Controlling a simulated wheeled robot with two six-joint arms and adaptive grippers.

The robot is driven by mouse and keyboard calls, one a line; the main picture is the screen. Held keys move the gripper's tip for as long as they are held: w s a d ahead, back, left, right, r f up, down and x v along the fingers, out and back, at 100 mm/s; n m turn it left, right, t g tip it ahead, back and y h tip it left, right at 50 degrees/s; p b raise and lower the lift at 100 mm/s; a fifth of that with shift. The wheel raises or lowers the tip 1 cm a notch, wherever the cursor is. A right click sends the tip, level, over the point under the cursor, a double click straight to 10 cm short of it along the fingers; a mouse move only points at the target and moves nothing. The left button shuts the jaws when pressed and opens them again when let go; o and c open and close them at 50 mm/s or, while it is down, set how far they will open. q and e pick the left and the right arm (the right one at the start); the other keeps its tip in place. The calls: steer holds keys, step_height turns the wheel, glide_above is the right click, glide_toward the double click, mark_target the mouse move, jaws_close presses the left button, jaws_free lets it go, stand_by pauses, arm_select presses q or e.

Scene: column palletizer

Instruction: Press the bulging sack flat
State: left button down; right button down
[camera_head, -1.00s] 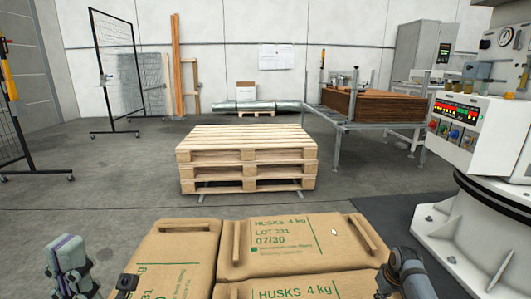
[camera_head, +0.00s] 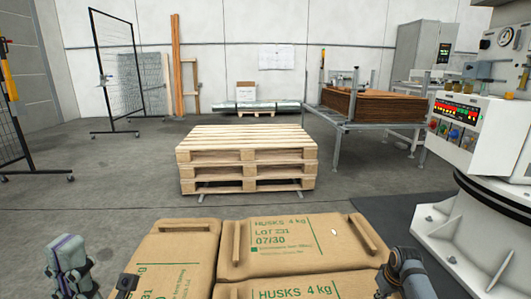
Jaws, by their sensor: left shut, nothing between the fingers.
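Brown paper sacks fill the bottom of the head view. One sack (camera_head: 295,264) lies at the back, printed in green with "HUSKS 4 kg". A second sack (camera_head: 178,246) lies to its left, and a third sack (camera_head: 245,292) in front is cut off by the lower edge. I cannot tell which one bulges. My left gripper (camera_head: 126,284) is at the lower left, dark, shut and empty, by the left sack's near part; contact is unclear. My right gripper (camera_head: 384,282) shows only partly at the front sack's right side; its fingers cannot be made out.
A stack of wooden pallets (camera_head: 247,160) stands on the floor beyond the sacks. A white machine base (camera_head: 475,235) stands close on the right. A metal-framed table with brown sheets (camera_head: 372,106) is behind. Black mesh fences (camera_head: 112,75) stand at left. Open floor lies around the pallets.

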steer(key=shift+f+b, duration=0.7)
steer(key=shift+f, duration=1.35)
stand_by(0.5)
